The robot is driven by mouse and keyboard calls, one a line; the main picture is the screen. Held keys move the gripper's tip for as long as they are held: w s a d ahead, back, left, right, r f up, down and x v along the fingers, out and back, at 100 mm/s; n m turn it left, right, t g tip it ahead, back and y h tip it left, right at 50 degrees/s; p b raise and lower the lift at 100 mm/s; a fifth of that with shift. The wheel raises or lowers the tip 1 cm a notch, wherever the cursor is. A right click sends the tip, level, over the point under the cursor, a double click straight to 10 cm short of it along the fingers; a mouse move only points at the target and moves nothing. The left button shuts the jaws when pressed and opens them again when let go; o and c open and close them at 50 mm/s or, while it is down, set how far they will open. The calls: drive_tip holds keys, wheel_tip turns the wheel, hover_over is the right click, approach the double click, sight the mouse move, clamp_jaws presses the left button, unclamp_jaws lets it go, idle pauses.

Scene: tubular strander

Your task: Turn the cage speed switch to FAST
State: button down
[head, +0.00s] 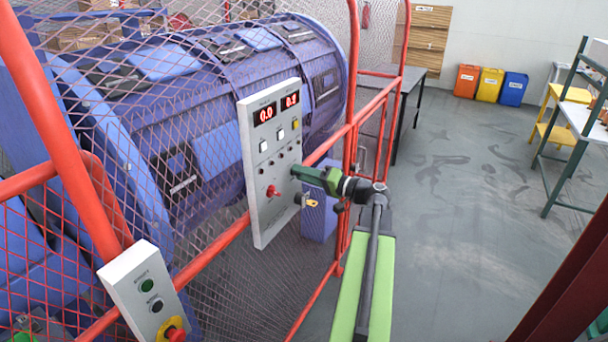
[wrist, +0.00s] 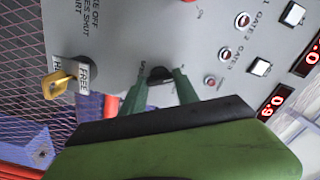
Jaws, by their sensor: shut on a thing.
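The grey control panel (head: 268,215) is mounted on the red fence frame. My gripper (head: 300,172) reaches its right edge from the right. In the wrist view, the green fingers of my gripper (wrist: 161,76) stand on both sides of a small black knob (wrist: 160,73), shut on it. This knob appears to be the cage speed switch. Small lettering beside it is too blurred to read surely, so its setting is unclear. In the head view my fingers hide the knob.
A brass key (wrist: 57,85) sits in a key switch beside the knob, with a FREE label. A red control (head: 272,191), several buttons and two red displays (head: 278,108) are on the panel. A smaller button box (head: 148,292) is at lower left.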

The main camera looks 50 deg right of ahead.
drive_tip(key=shift+m, duration=0.3)
drive_tip(key=m, duration=1.1)
drive_tip(key=shift+m, duration=0.3)
idle(0.5)
drive_tip(key=c, duration=0.9)
unclamp_jaws()
drive_tip(key=v, duration=1.7)
drive_tip(key=shift+s, duration=0.25)
